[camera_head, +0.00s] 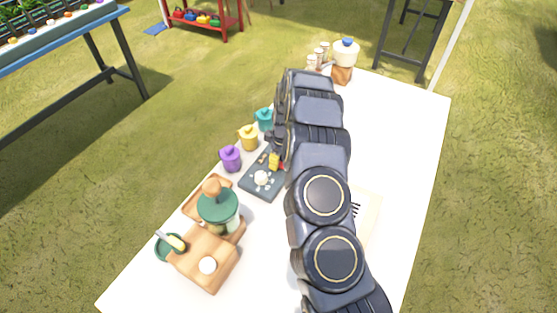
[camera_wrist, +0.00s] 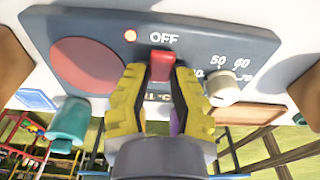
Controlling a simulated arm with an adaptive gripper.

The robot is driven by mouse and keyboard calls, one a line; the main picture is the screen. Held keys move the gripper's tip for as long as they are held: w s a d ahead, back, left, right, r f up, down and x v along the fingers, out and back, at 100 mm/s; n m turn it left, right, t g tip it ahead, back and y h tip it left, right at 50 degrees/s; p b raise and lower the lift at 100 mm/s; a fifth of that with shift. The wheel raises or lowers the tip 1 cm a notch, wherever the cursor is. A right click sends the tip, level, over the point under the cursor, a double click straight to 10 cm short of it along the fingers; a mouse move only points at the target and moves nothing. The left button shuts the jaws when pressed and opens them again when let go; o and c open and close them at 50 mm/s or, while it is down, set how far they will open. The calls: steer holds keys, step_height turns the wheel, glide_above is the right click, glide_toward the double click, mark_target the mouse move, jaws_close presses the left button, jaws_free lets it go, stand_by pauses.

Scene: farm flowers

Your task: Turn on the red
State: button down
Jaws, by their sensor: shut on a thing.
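A dark grey control panel (camera_head: 252,189) lies on the white table, partly hidden by my arm. In the wrist view the panel (camera_wrist: 225,40) carries a red switch (camera_wrist: 162,66) under the word OFF. A large red disc (camera_wrist: 88,64) is further left, and a cream dial (camera_wrist: 222,88) with numbers is at the right. My gripper (camera_wrist: 160,80) has its yellow fingers on both sides of the red switch, shut on it. Its yellow fingertip (camera_head: 274,160) also shows in the head view, over the panel.
Purple (camera_head: 230,158), yellow (camera_head: 248,138) and teal (camera_head: 265,119) mugs stand along the left edge. A green-topped jar (camera_head: 218,206), a wooden board (camera_head: 212,275) and a green bowl (camera_head: 163,251) are at the front left. The table's (camera_head: 420,150) right side is clear.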

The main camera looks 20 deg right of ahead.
mark_target(280, 164)
steer(key=shift+f, duration=0.1)
stand_by(0.3)
steer(key=c, duration=0.8)
jaws_free()
steer(key=shift+c, duration=0.2)
step_height(280, 164, up, 12)
steer(key=shift+s+d, duration=0.25)
